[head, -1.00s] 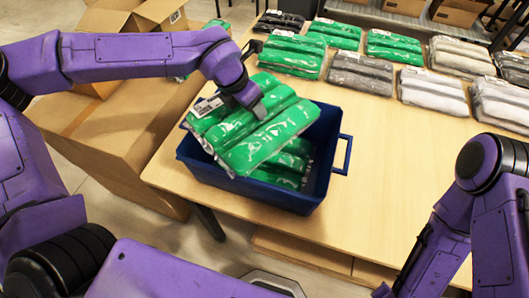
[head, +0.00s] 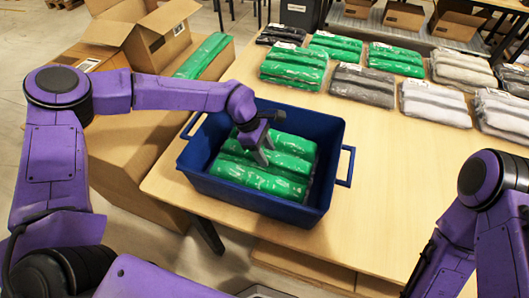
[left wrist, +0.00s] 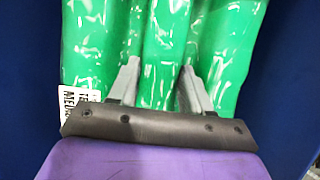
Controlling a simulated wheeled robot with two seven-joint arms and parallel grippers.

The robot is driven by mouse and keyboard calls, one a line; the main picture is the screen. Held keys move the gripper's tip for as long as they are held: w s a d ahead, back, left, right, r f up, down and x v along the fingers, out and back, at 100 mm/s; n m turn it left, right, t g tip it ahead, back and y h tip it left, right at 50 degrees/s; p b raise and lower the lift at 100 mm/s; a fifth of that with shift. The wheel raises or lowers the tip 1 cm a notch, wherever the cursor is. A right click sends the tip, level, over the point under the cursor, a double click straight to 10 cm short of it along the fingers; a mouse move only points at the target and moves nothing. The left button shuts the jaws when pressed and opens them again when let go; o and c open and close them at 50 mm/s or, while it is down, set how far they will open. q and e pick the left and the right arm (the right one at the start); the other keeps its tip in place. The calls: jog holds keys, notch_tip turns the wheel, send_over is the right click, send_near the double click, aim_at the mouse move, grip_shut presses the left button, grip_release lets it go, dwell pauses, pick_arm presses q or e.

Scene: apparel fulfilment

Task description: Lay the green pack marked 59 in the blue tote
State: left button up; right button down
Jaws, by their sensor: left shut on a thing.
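The blue tote (head: 335,165) stands near the table's front edge. A green pack (head: 290,143) lies low inside it, roughly flat, with glossy wrap and rolled ridges. My left gripper (head: 262,158) reaches down into the tote and is shut on this pack. In the left wrist view the gripper (left wrist: 158,75) has its fingers on either side of the middle ridge of the green pack (left wrist: 165,30). A white label (left wrist: 78,103) shows at the pack's left, but I cannot read a 59. Anything under the pack is mostly hidden. My right gripper is out of view.
Several green, grey and white packs (head: 362,85) lie in rows across the table's back. Open cardboard boxes (head: 150,35) stand at the left, with another green pack (head: 203,55) nearby. The table (head: 410,170) is clear right of the tote.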

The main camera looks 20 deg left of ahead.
pick_arm(q)
jog(key=shift+f, duration=0.85)
jog(key=o, duration=1.2)
jog(key=shift+r, duration=0.1)
jog(key=b+v, duration=0.1)
jog(key=v, duration=1.1)
jog(key=shift+b, duration=0.4)
